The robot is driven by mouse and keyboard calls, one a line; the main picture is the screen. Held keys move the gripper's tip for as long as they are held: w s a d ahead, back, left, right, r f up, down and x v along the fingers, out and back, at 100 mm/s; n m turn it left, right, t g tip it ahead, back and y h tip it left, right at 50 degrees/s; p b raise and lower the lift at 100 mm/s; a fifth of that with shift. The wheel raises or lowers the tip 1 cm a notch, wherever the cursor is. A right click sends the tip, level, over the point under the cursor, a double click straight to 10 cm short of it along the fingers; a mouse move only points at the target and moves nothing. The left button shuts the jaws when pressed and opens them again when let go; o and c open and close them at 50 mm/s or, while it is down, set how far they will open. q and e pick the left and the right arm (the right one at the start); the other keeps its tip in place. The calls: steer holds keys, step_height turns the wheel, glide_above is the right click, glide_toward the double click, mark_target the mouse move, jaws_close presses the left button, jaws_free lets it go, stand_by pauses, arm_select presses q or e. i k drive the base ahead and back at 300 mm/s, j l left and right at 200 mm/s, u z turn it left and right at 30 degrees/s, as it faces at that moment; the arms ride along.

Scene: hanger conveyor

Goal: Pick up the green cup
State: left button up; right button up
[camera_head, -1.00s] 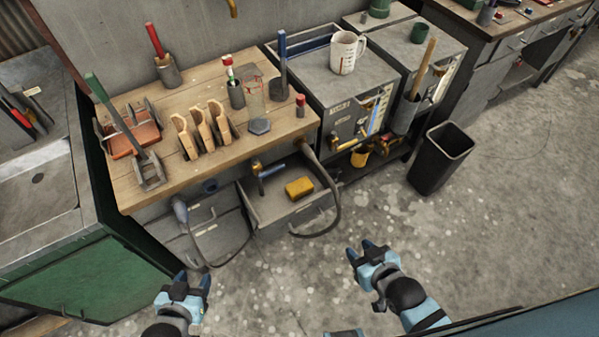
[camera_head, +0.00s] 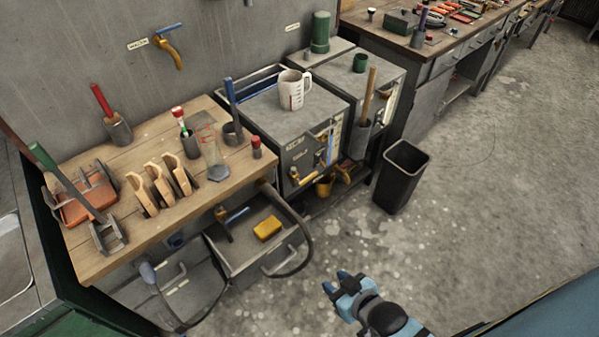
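A small dark green cup (camera_head: 360,63) stands upright on top of the grey cabinet at the upper middle, behind a wooden handle. A taller green cylinder (camera_head: 319,33) stands to its left and farther back. My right gripper (camera_head: 335,281) is low in the view over the concrete floor, well apart from the cup. Its blue fingertips are spread and nothing is between them. My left gripper is out of view.
A white measuring jug (camera_head: 294,90) stands on the nearer cabinet. A black bin (camera_head: 401,178) stands on the floor before the cabinets. An open drawer (camera_head: 250,266) juts from the wooden workbench (camera_head: 140,238). The floor at the right is clear.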

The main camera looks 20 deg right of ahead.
mark_target(360, 64)
steer(key=i+l+u, duration=0.1)
steer(key=l, duration=0.35)
steer(key=i+l+u, duration=0.1)
steer(key=i+l, duration=0.2)
steer(key=l, duration=0.15)
steer(key=i+l+u, duration=0.1)
steer(key=l, duration=0.4)
steer(key=i+l+u, duration=0.1)
steer(key=l, duration=0.4)
steer(key=i+l+u, duration=0.1)
steer(key=i+l, duration=0.15)
steer(key=l, duration=0.25)
steer(key=i+l+u, duration=0.1)
steer(key=l, duration=0.4)
steer(key=i+l+u, duration=0.1)
steer(key=l, duration=0.4)
steer(key=i+l, duration=0.1)
steer(key=l, duration=0.45)
steer(key=u, duration=0.05)
